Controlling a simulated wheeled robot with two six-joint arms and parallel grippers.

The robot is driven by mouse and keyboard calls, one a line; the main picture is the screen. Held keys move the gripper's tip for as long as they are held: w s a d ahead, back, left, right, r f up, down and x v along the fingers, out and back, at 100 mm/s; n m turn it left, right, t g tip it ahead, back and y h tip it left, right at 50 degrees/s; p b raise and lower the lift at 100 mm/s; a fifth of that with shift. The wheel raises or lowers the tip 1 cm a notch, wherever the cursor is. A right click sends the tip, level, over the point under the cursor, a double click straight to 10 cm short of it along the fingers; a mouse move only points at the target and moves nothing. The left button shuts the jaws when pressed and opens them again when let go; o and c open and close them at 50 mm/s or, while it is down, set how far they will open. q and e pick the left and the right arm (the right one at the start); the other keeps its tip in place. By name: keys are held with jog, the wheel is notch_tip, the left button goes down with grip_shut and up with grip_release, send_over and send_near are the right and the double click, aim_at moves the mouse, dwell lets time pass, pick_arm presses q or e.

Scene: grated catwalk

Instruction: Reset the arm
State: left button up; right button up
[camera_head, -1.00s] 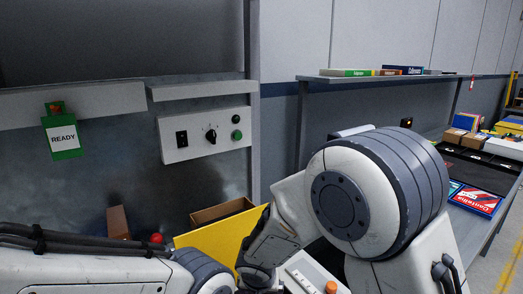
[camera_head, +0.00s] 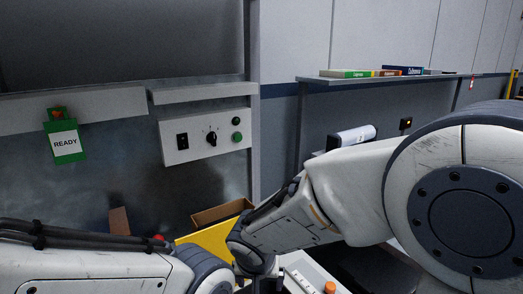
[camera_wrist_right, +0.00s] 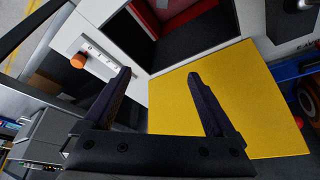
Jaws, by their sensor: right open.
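My right arm reaches in from the right in the head view, its pale links large in front. My right gripper (camera_wrist_right: 158,75) is open and empty in the right wrist view, its two dark fingers apart in front of a yellow panel (camera_wrist_right: 230,105). In the head view its wrist is low in the middle and the fingers are mostly cut off. My left arm (camera_head: 90,268) lies along the lower left edge, and its gripper is out of view.
A wall control box (camera_head: 205,138) has a dark knob and green buttons. A green READY tag (camera_head: 66,143) hangs left. An orange knob (camera_head: 329,287) sits on a white unit below, also in the wrist view (camera_wrist_right: 78,61). A shelf (camera_head: 390,81) holds boxes at right.

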jog(key=b+x, duration=0.2)
jog(key=x, duration=0.9)
notch_tip(320, 180, up, 6)
jog(key=p, duration=0.3)
jog(key=shift+s+f+p, duration=0.2)
jog(key=shift+p, duration=0.15)
jog(key=shift+f, duration=0.1)
